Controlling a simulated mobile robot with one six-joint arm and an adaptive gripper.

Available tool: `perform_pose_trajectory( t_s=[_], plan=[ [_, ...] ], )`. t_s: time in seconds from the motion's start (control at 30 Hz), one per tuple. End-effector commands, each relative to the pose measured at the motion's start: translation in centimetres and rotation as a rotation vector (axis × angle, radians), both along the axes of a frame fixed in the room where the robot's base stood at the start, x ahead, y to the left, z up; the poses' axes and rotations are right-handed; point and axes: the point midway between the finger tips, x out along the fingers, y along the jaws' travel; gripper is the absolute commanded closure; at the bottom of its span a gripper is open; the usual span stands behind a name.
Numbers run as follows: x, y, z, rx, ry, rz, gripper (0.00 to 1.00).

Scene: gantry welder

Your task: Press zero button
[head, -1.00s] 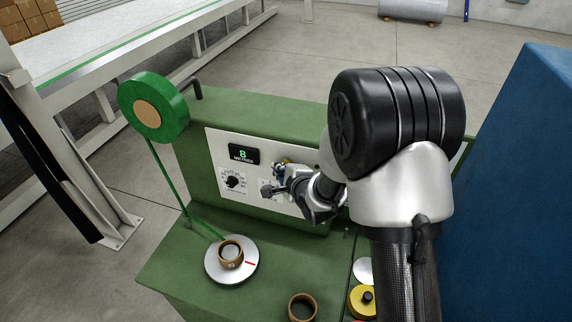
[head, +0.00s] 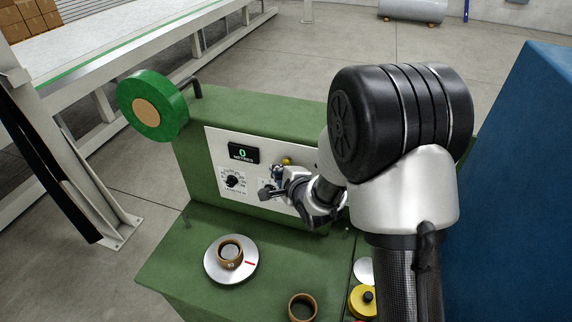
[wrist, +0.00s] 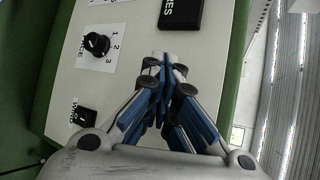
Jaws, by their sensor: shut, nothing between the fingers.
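The pale control panel (head: 213,150) is on the front of the green machine. Its display (head: 244,153) reads 0 above the word METRES. A small yellow button (head: 287,161) shows on the panel just above my gripper (head: 275,174); I cannot read a label on it. My gripper is shut and empty, its fingertips close to the panel. In the wrist view my gripper (wrist: 163,62) points at the panel beside the display (wrist: 181,12); the fingers hide what lies behind them, and I cannot tell whether they touch the panel.
A black dial (head: 232,181) sits left of the gripper. A green roll (head: 153,105) stands at the machine's left. On the bench are a silver disc (head: 214,270) with a brown ring (head: 230,255), another brown ring (head: 302,308) and a yellow part (head: 361,303). A blue surface (head: 525,190) stands right.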

Motion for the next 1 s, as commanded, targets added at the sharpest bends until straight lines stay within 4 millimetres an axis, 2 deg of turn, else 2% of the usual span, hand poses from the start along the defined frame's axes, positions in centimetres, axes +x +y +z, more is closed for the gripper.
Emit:
perform_pose_trajectory(
  t_s=[0.37, 0.8, 1.0],
  plan=[
    [-0.4, 0.2, -0.1, 0.000, 0.001, 0.000, 1.00],
    [-4.2, 1.8, -0.1, 0.000, -0.001, 0.002, 1.00],
    [-4.8, 1.9, 0.0, 0.000, 0.001, 0.000, 1.00]
  ],
)
